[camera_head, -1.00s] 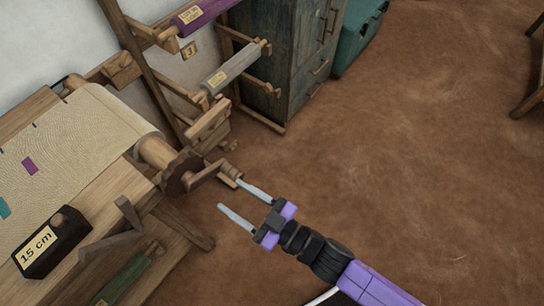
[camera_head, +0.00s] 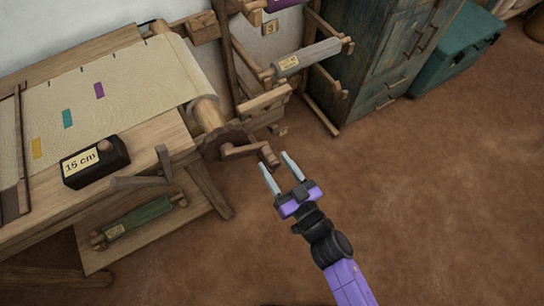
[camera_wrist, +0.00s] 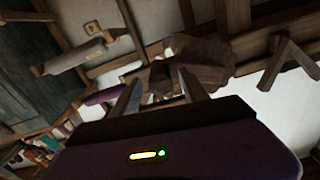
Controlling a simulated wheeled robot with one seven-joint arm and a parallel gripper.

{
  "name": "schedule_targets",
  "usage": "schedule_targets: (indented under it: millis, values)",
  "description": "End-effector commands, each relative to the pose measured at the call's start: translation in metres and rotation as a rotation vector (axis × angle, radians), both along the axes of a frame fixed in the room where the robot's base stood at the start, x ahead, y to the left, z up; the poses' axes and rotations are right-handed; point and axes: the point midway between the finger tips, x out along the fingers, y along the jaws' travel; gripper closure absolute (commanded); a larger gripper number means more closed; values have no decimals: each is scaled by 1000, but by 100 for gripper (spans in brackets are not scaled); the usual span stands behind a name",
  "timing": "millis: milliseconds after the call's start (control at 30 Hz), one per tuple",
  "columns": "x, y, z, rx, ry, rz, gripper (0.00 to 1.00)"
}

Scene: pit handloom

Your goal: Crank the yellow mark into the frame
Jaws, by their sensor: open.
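The yellow mark (camera_head: 37,148) is on the pale cloth (camera_head: 140,82) at its left part, close to a dark wooden bar (camera_head: 18,140). Teal (camera_head: 67,118) and purple (camera_head: 99,90) marks lie farther right on the cloth. The cloth wraps a roller with a dark toothed wheel (camera_head: 212,145) and a wooden crank (camera_head: 243,150) at its end. My gripper (camera_head: 277,166) is open and empty, its fingertips right at the crank's handle (camera_head: 270,157). In the wrist view the handle (camera_wrist: 160,78) shows between the fingers; I cannot tell if they touch.
A black box labelled 15 cm (camera_head: 95,162) stands on the loom's edge beside a wooden lever (camera_head: 145,181). A green roll (camera_head: 138,218) lies on the lower shelf. A rack with a grey roll (camera_head: 307,60) and a cabinet (camera_head: 390,60) stand behind. The floor at right is clear.

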Motion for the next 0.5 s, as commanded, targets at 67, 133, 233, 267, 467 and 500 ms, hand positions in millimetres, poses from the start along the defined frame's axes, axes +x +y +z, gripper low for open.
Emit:
schedule_targets:
  millis: [67, 133, 233, 267, 467, 500]
  values:
    - [10, 7, 0, 0, -1, 0, 48]
    - [15, 10, 0, -1, -1, 0, 48]
    - [20, 14, 0, 1, -1, 0, 48]
    - [21, 14, 0, 0, 0, 0, 48]
    - [22, 15, 0, -1, 0, -1, 48]
    - [22, 15, 0, -1, 0, -1, 48]
